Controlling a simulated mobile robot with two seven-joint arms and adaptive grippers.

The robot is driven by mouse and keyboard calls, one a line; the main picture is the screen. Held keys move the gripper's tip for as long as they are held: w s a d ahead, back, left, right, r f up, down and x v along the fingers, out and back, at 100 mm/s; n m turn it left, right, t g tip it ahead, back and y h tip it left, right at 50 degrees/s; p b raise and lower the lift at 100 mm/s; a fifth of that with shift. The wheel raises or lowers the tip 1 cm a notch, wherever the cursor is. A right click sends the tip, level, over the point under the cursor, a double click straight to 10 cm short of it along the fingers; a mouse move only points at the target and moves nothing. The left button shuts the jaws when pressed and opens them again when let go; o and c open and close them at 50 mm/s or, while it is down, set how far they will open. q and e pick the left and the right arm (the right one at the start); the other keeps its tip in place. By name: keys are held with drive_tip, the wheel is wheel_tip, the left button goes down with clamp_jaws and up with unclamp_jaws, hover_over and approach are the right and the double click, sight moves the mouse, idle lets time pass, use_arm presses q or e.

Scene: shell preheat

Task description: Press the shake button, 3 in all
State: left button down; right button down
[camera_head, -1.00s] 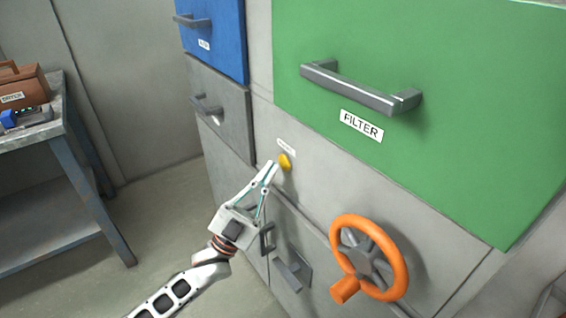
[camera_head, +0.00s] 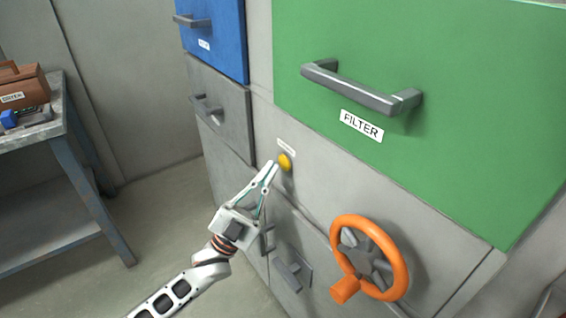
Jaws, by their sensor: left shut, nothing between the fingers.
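The yellow round button (camera_head: 285,161) sits on the grey panel below a small white label (camera_head: 286,147), whose text is too small to read. My left gripper (camera_head: 272,166) is shut and empty, with its fingertips pointing up at the button just to its left. I cannot tell whether the fingertips touch it. My right gripper is not in view.
A green FILTER drawer (camera_head: 450,80) with a protruding bar handle (camera_head: 360,88) is above right. An orange handwheel (camera_head: 398,262) sticks out below right. A blue drawer (camera_head: 225,30) and a grey drawer (camera_head: 225,105) are above left. A workbench (camera_head: 65,150) stands far left.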

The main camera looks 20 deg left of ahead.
use_arm(q)
drive_tip(key=shift+w+d, duration=0.1)
drive_tip(key=shift+w+d, duration=0.15)
drive_tip(key=shift+w, duration=0.05)
drive_tip(key=shift+w+d, duration=0.1)
drive_tip(key=shift+w, duration=0.05)
idle(0.5)
drive_tip(key=shift+w+d, duration=0.15)
drive_tip(key=shift+w, duration=0.05)
idle(0.4)
drive_tip(key=shift+s+a, duration=0.5)
drive_tip(key=shift+s, duration=0.2)
